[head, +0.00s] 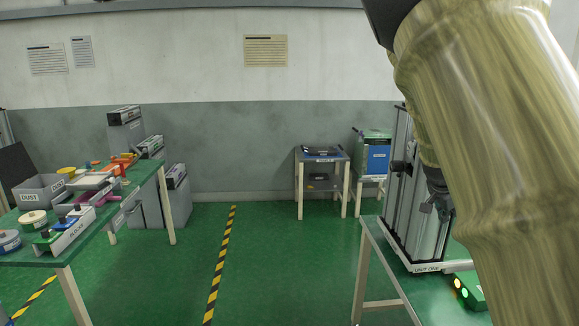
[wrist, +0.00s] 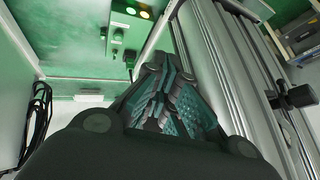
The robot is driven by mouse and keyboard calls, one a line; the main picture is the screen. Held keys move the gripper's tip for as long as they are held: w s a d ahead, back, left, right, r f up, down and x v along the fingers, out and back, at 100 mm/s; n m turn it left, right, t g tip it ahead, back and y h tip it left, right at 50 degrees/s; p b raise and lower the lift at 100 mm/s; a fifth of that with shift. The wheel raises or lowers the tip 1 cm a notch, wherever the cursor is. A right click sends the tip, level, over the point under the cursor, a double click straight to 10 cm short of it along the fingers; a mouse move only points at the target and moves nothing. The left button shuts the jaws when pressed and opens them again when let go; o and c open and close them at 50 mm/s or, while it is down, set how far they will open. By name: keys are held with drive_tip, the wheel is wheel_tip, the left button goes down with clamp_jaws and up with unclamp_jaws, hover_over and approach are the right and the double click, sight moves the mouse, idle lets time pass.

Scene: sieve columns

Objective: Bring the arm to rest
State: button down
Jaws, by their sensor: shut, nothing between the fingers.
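My arm, pale and streaked, fills the right side of the head view. My gripper (head: 432,200) shows small and dark beyond the arm, in front of the tall metal column unit (head: 400,215). In the wrist view my gripper (wrist: 168,100) has its ridged teal fingers together, with nothing seen between them. The column unit (wrist: 215,75) rises close beside the fingers in that view; I cannot tell whether they touch it. Part of the unit and its table is hidden behind my arm.
The unit stands on a green-topped table (head: 385,265) with a green box (head: 468,290) with lit lamps. A dark knob (wrist: 298,97) juts from the column. Black cables (wrist: 38,125) hang at left. A cluttered bench (head: 60,258) stands left; the floor between is clear.

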drive_tip(key=s+a+f+n+g+y, duration=0.1)
drive_tip(key=s+a+f+n, duration=0.3)
drive_tip(key=f, duration=0.8)
drive_tip(key=s+a+f+n, duration=0.1)
drive_tip(key=s+f, duration=0.6)
drive_tip(key=f, duration=0.4)
drive_tip(key=s+a+f+n+g+y, duration=0.1)
drive_tip(key=s+a+f+n, duration=0.3)
drive_tip(key=f, duration=0.8)
drive_tip(key=s+a+f+n+g+y, duration=0.1)
drive_tip(key=s+a+f, duration=0.3)
drive_tip(key=s, duration=0.7)
drive_tip(key=s+a+f+n+y, duration=0.1)
drive_tip(key=s+a+f+n, duration=0.2)
drive_tip(key=s, duration=0.8)
drive_tip(key=s+a+f+n+g+y, duration=0.1)
drive_tip(key=s+a+f+n, duration=0.2)
drive_tip(key=s+a+f, duration=0.4)
drive_tip(key=s+f, duration=0.2)
drive_tip(key=s, duration=0.3)
drive_tip(key=shift+g+y, duration=0.3)
